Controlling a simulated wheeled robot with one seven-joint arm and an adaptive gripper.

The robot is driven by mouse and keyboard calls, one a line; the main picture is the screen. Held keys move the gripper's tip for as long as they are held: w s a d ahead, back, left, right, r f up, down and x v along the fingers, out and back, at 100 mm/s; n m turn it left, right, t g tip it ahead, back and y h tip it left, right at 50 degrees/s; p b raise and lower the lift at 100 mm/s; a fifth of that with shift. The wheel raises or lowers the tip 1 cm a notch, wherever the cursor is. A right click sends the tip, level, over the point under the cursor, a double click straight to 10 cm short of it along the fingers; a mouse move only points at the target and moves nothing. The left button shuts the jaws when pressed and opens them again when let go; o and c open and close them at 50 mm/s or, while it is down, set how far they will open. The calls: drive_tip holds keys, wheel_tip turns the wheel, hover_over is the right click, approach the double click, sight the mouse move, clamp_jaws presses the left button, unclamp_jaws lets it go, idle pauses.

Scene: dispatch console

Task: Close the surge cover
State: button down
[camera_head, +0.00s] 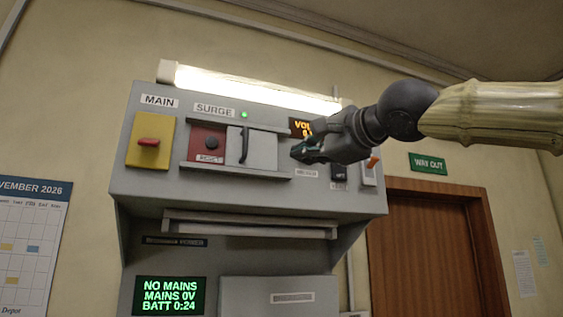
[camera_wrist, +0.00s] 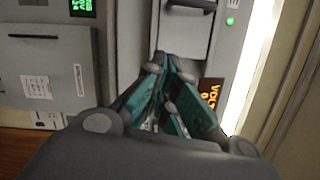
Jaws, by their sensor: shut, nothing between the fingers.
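The surge cover (camera_head: 262,149) is a grey sliding panel with a dark vertical handle (camera_head: 244,145), in rails under the SURGE label. It stands at the right part of its slot. Left of it the red surge panel (camera_head: 206,142) with a dark round button and a RESET label is exposed. My gripper (camera_head: 298,151) is shut and empty, just right of the cover; whether it touches the cover is unclear. In the wrist view my gripper (camera_wrist: 163,62) has its fingertips together near the lower edge of the grey cover (camera_wrist: 187,28), whose handle (camera_wrist: 192,5) shows at the top.
A yellow plate with a red MAIN switch (camera_head: 149,142) is left of the cover. An orange display (camera_head: 301,127) and small switches are by my gripper. A ledge (camera_head: 250,226) juts out below. A lit tube (camera_head: 255,90) runs above. A screen (camera_head: 170,297) reads NO MAINS.

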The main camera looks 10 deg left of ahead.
sight(254, 164)
drive_tip(key=p+x, duration=0.2)
drive_tip(key=x, duration=0.7)
drive_tip(key=shift+w+a, duration=0.15)
drive_tip(key=shift+a, duration=0.05)
drive_tip(key=a, duration=0.1)
drive_tip(key=s+a, duration=0.2)
drive_tip(key=shift+s+a+r, duration=0.1)
drive_tip(key=shift+a+r, duration=0.1)
drive_tip(key=shift+r, duration=0.15)
drive_tip(key=shift+w+f, duration=0.1)
drive_tip(key=shift+w, duration=0.15)
drive_tip(key=shift+s+a, duration=0.1)
drive_tip(key=shift+s, duration=0.05)
